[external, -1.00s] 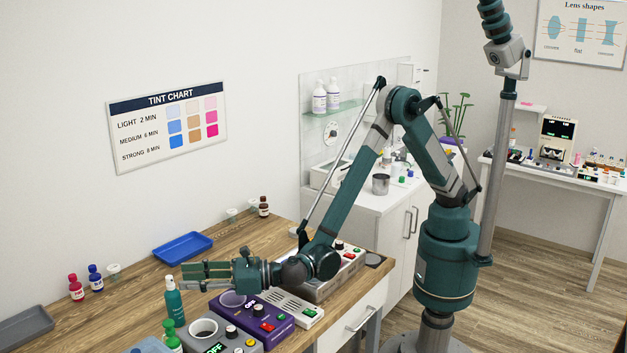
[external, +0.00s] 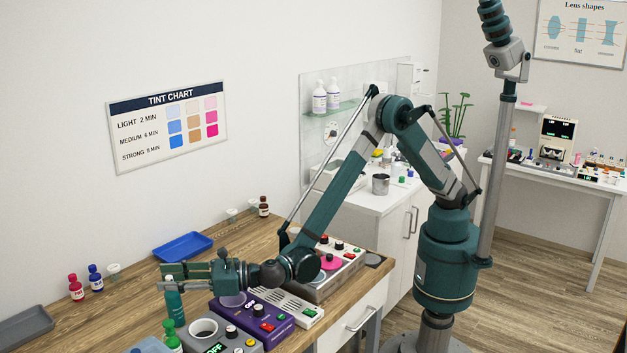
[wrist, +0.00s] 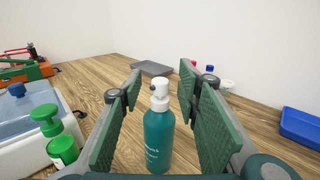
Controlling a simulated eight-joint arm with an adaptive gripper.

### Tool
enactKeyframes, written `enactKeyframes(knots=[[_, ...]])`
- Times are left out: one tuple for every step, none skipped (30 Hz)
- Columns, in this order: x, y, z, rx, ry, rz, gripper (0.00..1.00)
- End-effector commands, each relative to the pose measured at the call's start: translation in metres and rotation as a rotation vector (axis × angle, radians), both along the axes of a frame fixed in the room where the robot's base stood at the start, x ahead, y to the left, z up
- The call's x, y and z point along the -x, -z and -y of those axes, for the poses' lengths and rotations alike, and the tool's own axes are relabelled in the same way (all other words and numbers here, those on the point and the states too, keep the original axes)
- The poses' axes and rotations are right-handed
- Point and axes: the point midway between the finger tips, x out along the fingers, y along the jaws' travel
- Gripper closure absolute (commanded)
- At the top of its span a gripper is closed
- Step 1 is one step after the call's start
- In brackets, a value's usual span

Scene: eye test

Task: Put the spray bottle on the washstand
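The spray bottle (external: 175,306) is teal with a white head and stands upright on the wooden bench. In the wrist view the spray bottle (wrist: 159,138) shows between the two fingers, with a visible gap on each side.
A green-capped bottle (external: 172,340) stands close to the spray bottle. A grey device (external: 222,338) and a purple device (external: 258,318) lie right of it. A blue tray (external: 183,246) lies behind. A metal cup (external: 380,184) and small items stand on the washstand.

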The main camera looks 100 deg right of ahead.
Motion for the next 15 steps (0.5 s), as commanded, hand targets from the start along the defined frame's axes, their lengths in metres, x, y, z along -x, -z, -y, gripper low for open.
enactKeyframes(knots=[[0.0001, -0.0001, 0.0001, 0.0, 0.0, 0.0, 0.67], [0.0002, -0.0001, 0.0, 0.0, 0.0, 0.0, 0.67], [0.0002, -0.0001, 0.0, 0.0, 0.0, 0.0, 0.67], [0.0002, -0.0001, 0.0, 0.0, 0.0, 0.0, 0.67], [0.0002, -0.0001, 0.0001, 0.0, 0.0, 0.0, 0.67], [0.0003, -0.0001, 0.0001, 0.0, 0.0, 0.0, 0.67], [0.0003, -0.0001, 0.0001, 0.0, 0.0, 0.0, 0.67], [0.0003, -0.0001, 0.0001, 0.0, 0.0, 0.0, 0.67], [0.0003, -0.0001, 0.0001, 0.0, 0.0, 0.0, 0.67], [0.0003, -0.0001, 0.0001, 0.0, 0.0, 0.0, 0.67], [0.0003, -0.0001, 0.0001, 0.0, 0.0, 0.0, 0.67], [0.0004, -0.0001, 0.0001, 0.0, 0.0, 0.0, 0.68], [0.0004, -0.0001, 0.0001, 0.0, 0.0, 0.0, 0.72], [0.0004, -0.0001, 0.0001, 0.0, 0.0, 0.0, 0.76], [0.0004, -0.0001, 0.0001, 0.0, 0.0, 0.0, 0.81]])
